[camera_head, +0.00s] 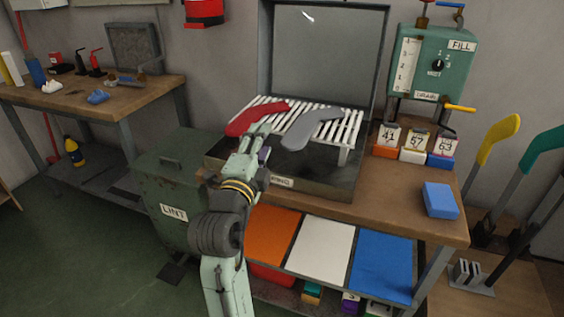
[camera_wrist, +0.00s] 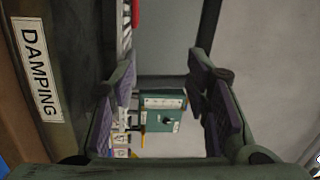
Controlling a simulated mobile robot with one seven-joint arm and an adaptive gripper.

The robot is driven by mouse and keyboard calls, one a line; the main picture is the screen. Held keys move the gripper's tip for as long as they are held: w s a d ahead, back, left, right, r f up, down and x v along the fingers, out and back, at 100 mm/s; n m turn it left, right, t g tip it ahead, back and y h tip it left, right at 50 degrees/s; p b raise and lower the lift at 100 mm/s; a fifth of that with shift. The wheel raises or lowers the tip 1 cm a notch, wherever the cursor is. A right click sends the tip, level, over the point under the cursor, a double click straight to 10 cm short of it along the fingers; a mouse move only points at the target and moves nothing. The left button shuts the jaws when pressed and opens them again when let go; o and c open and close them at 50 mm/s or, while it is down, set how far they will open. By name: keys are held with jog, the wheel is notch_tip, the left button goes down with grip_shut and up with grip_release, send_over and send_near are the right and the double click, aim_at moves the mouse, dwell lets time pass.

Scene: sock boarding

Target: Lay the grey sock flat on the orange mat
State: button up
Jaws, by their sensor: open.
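The grey sock (camera_head: 312,127) lies on a white slatted rack (camera_head: 346,133) above a dark tray. One end of it hangs over the rack's front edge. The orange mat (camera_head: 268,237) is the leftmost of three coloured panels below the bench front; it looks bare. My gripper (camera_head: 262,133) is near the front left of the rack, left of the grey sock and in front of the red sock. In the wrist view my gripper (camera_wrist: 165,88) has its fingers wide apart with nothing between them. The grey sock does not show clearly there.
A red sock (camera_head: 257,118) lies left of the grey one. A white mat (camera_head: 320,249) and a blue mat (camera_head: 382,264) sit right of the orange mat. A blue block (camera_head: 440,200) is on the bench's right; a green lint bin (camera_head: 172,185) stands left.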

aim_at(293, 139)
jog(key=d+f+m, duration=0.1)
jog(key=d+f+m+g+h, duration=0.1)
jog(key=d, duration=0.1)
jog(key=d+f+h, duration=0.1)
jog(key=shift+w+d+f+m+g, duration=0.2)
jog(key=shift+d+f+m+g, duration=0.1)
jog(key=shift+d+m+g, duration=0.1)
jog(key=p+x, duration=0.2)
jog(key=x, duration=0.3)
jog(key=shift+r, duration=0.1)
jog(key=shift+p+x, duration=0.45)
jog(key=shift+x, duration=0.45)
jog(key=shift+a, duration=0.1)
jog(key=shift+c, duration=0.3)
grip_shut()
